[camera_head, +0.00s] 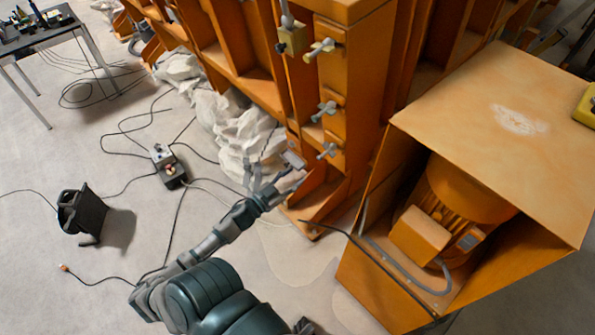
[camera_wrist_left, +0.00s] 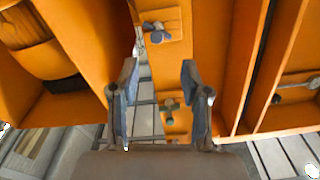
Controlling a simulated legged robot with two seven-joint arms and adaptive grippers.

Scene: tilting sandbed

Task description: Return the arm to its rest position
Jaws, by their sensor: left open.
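My left arm (camera_head: 215,240) reaches from the bottom left up toward the orange sandbed frame (camera_head: 355,100). My left gripper (camera_head: 274,170) is open and empty, close to the foot of the orange post. In the left wrist view the two fingers (camera_wrist_left: 158,85) stand apart, with the orange post and its grey wing knobs (camera_wrist_left: 168,105) showing beyond and between them. I cannot tell from these views whether a fingertip touches the frame. My right gripper is not in view.
An orange box housing a motor (camera_head: 435,225) stands at the right. White crumpled sheeting (camera_head: 235,130) lies along the frame. A switch box (camera_head: 168,165), cables and a black stand (camera_head: 82,212) are on the floor. A table (camera_head: 40,38) is at upper left. Floor at left is mostly open.

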